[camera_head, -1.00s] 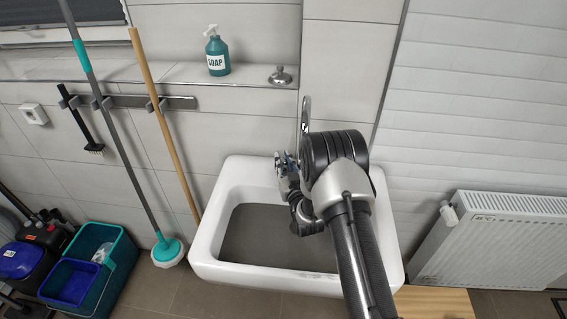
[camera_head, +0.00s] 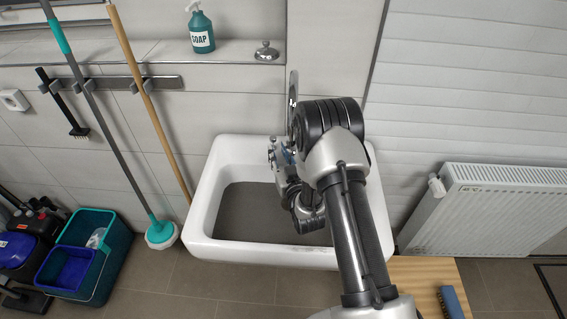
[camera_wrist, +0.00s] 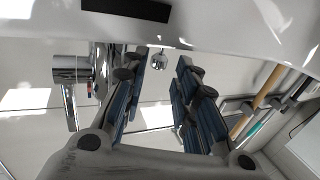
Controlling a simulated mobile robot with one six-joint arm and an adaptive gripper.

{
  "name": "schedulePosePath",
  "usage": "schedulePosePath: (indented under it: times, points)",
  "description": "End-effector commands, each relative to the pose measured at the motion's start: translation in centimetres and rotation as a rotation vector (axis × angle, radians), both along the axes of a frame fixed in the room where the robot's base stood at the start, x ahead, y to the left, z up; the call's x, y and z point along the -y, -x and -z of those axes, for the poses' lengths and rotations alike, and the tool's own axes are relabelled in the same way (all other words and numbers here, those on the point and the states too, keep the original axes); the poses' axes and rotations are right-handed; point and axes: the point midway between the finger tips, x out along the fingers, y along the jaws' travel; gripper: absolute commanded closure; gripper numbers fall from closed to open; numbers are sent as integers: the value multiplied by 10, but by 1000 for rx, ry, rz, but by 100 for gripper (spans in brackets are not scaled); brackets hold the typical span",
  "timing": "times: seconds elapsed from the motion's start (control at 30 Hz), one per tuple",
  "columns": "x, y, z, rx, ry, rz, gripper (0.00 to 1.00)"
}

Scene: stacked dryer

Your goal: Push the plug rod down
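My gripper (camera_head: 281,155) is over the back of the white sink (camera_head: 208,205), just left of my arm's wrist. In the wrist view, my gripper (camera_wrist: 162,66) shows two blue-padded fingers spread apart with a clear gap. A small round chrome knob, likely the top of the plug rod (camera_wrist: 160,60), shows in this gap near the fingertips. I cannot tell whether a finger touches it. The rod's shaft is not clear to see, and my arm hides this spot in the head view. The chrome tap (camera_wrist: 72,70) is left of the fingers in the wrist view.
A soap bottle (camera_head: 201,30) and a chrome piece (camera_head: 266,51) stand on the ledge. A mop and a wooden-handled tool are left of the sink. A radiator (camera_head: 490,205) and a wooden top (camera_head: 425,272) are at right.

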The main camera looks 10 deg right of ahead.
Motion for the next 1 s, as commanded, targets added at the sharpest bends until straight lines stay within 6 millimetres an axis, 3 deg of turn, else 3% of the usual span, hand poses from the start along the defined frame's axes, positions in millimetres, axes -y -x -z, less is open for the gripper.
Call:
schedulePosePath:
  times: [0.1,0.33,1.0]
  points:
    - [3,25,1,-3,0,2,73]
    - [4,51,0,-1,0,1,73]
    - [5,55,-6,0,0,1,73]
